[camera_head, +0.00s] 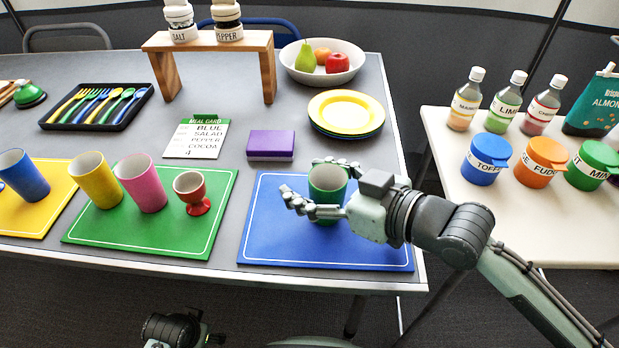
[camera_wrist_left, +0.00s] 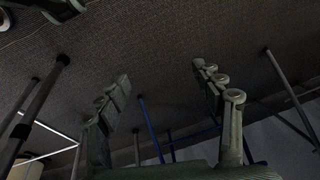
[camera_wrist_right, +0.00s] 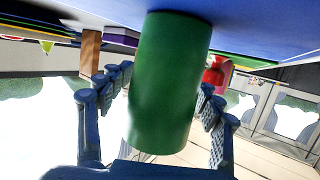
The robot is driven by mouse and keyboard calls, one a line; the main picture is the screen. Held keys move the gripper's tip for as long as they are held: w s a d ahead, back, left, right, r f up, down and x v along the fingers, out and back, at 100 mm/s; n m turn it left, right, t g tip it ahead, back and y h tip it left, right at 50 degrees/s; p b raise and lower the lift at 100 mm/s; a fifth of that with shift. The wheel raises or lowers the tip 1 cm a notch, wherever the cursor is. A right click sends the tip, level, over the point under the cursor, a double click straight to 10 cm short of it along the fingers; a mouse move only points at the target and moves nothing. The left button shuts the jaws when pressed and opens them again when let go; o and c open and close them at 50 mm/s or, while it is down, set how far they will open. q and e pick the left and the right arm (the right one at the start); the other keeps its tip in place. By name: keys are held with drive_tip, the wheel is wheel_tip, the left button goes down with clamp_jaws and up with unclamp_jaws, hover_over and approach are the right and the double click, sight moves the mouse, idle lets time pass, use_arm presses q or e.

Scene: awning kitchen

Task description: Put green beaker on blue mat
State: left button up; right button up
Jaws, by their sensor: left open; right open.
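The green beaker (camera_head: 327,186) stands upright on the blue mat (camera_head: 268,243) in the head view. My right gripper (camera_head: 318,184) is open, with its fingers on either side of the beaker. In the right wrist view the green beaker (camera_wrist_right: 168,85) fills the middle between the spread fingers of my right gripper (camera_wrist_right: 165,100), and its base meets the blue mat (camera_wrist_right: 250,30). Gaps show between the beaker and the fingers there. My left gripper (camera_wrist_left: 165,110) is open and empty in the left wrist view, over the dark floor.
A green mat (camera_head: 225,190) to the left holds a yellow cup (camera_head: 96,181), a pink cup (camera_head: 141,184) and a red egg cup (camera_head: 194,192). A purple box (camera_head: 271,145) lies behind the blue mat. A side table (camera_head: 455,190) with bottles and jars stands right.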

sight(344, 191)
drive_tip(key=shift+r, duration=0.15)
drive_tip(key=v, duration=0.6)
drive_tip(key=shift+d, duration=0.1)
drive_tip(key=shift+s+d+r, duration=0.25)
drive_tip(key=shift+s+d, duration=0.15)
drive_tip(key=shift+d, duration=0.15)
